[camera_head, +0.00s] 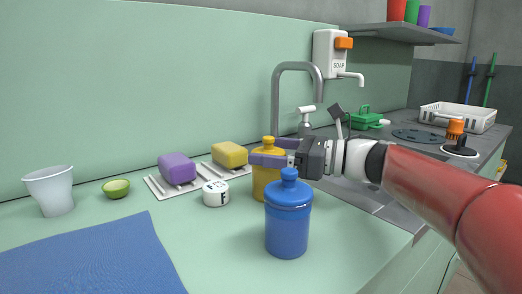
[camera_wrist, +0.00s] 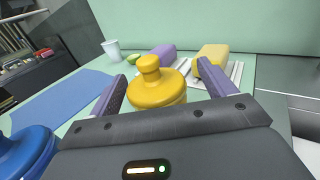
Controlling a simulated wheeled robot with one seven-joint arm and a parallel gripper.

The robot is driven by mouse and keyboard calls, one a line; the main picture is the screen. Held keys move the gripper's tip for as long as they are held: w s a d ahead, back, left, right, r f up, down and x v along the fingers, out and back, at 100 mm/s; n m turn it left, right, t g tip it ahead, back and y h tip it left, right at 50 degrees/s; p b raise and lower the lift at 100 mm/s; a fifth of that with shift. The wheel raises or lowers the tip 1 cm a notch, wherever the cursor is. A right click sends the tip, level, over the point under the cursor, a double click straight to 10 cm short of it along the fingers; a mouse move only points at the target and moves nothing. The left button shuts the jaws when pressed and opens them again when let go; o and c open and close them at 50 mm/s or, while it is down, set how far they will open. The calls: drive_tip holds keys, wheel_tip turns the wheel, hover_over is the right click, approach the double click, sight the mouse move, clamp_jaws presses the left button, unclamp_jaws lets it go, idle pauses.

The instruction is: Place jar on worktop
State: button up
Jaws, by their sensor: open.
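A yellow jar (camera_head: 262,188) with a knobbed lid stands upright on the pale green worktop (camera_head: 225,260), behind a blue jar (camera_head: 287,230). The blue jar also stands upright on the worktop and hides part of the yellow one. My gripper (camera_head: 270,153) is open at the height of the yellow jar's lid. In the wrist view the yellow jar (camera_wrist: 157,92) sits between the two purple fingers, with no clear grip on it. The blue jar (camera_wrist: 25,152) is at the lower left there, outside the fingers.
A white timer (camera_head: 215,194), purple sponge (camera_head: 177,168), yellow sponge (camera_head: 229,154), lime half (camera_head: 116,188) and white cup (camera_head: 51,190) stand towards the wall. A blue mat (camera_head: 90,262) lies at left. A tap (camera_head: 276,100) rises behind my gripper.

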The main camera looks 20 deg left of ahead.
drive_tip(key=d, duration=0.6)
drive_tip(key=w+d, duration=0.1)
drive_tip(key=d, duration=0.2)
drive_tip(key=shift+d, duration=0.25)
